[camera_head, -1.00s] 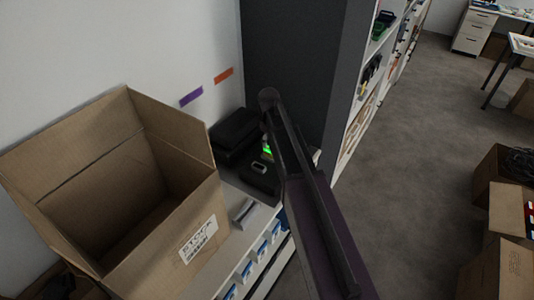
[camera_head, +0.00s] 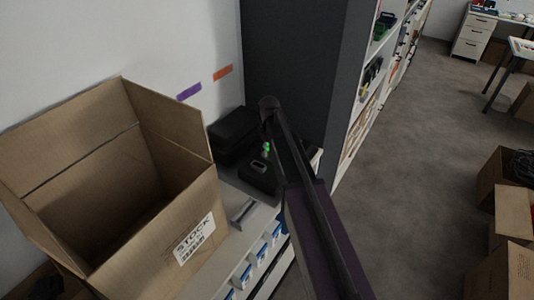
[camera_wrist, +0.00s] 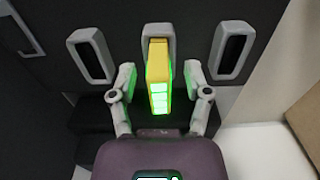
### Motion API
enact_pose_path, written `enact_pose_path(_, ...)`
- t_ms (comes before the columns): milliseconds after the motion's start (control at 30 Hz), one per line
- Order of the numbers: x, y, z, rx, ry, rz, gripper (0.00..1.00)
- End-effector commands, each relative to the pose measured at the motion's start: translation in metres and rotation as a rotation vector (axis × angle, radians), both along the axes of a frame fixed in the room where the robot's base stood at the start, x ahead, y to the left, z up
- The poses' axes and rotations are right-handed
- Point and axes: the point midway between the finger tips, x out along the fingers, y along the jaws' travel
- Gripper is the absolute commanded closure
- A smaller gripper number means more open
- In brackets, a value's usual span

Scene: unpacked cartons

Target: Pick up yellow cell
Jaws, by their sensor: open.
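The yellow cell (camera_wrist: 158,70) stands out in the wrist view, a yellow block with glowing green segments on its face. It sits at the middle of three grey-rimmed slots in a black unit (camera_wrist: 185,22). My gripper (camera_wrist: 160,82) is open, with one finger on each side of the cell. Small gaps seem to show between the fingers and the cell. In the head view only a green glow (camera_head: 266,149) marks the cell's place; my arm hides most of that area.
A large open carton (camera_head: 150,215) stands left of the black unit on the white shelf unit. A dark grey cabinet side (camera_head: 290,60) rises behind my arm. Other cartons (camera_head: 500,275) lie at the right, beyond open grey floor (camera_head: 415,150).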

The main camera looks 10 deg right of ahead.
Motion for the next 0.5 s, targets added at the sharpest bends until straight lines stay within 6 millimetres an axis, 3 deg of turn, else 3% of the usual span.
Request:
enact_pose_path(467,0.0000,-0.0001,0.0004,0.000,0.000,0.000,0.37)
enact_pose_path(500,0.0000,-0.0001,0.0004,0.000,0.000,0.000,0.49)
